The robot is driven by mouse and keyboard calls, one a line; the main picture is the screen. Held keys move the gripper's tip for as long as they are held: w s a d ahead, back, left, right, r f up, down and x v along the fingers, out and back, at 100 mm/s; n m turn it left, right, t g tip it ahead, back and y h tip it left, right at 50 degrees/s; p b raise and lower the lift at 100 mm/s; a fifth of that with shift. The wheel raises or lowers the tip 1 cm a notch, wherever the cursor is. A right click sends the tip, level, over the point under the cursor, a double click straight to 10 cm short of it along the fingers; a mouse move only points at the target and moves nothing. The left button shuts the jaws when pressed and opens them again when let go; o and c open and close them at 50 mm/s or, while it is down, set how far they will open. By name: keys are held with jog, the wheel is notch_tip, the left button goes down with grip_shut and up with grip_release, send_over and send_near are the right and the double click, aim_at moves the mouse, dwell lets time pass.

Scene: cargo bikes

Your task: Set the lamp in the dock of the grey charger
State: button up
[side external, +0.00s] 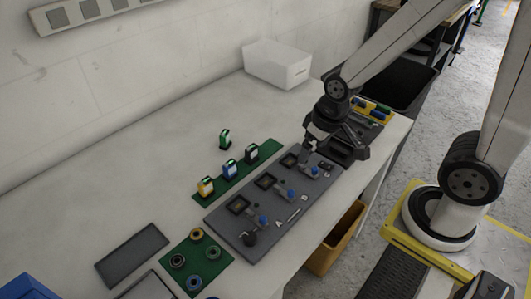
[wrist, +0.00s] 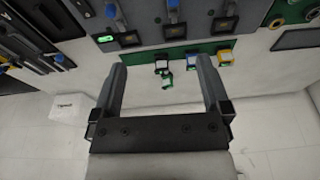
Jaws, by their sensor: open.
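My gripper (side external: 335,150) is open and empty above the right end of the grey board (side external: 223,222); its spread fingers show in the wrist view (wrist: 160,72). A green-cased lamp (side external: 224,138) stands alone on the white bench behind the green strip; in the wrist view this lamp (wrist: 165,81) appears between the fingers, some way beyond them. Lamps with dark (side external: 251,153), blue (side external: 230,168) and yellow (side external: 206,186) cases stand on the green strip. The grey board carries several dark square docks, including one (side external: 289,160) near my gripper. Which dock belongs to the grey charger is unclear.
A white bin (side external: 277,66) stands at the back. A yellow tray (side external: 384,110) with small parts lies right of my gripper. A green mat with rings (side external: 216,250) and a dark flat tray (side external: 132,255) lie at the front left. The bench behind the green strip is mostly clear.

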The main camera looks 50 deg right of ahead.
jog(key=w+a+f+m+g+y, duration=0.1)
jog(key=w+a+f+m+y, duration=0.4)
jog(key=m, duration=0.6)
jog(key=m+t, duration=1)
jog(key=m, duration=0.9)
send_near(227, 134)
jog(key=shift+w+a+f+y, duration=0.15)
jog(key=shift+a+f+y, duration=0.15)
jog(key=shift+a+f, duration=0.25)
jog(key=shift+w+d+f+m+t, duration=0.15)
jog(key=shift+w+d+m+t, duration=0.1)
jog(key=shift+d+m+t, duration=0.3)
jog(key=shift+a, duration=0.1)
jog(key=shift+x, duration=3.4)
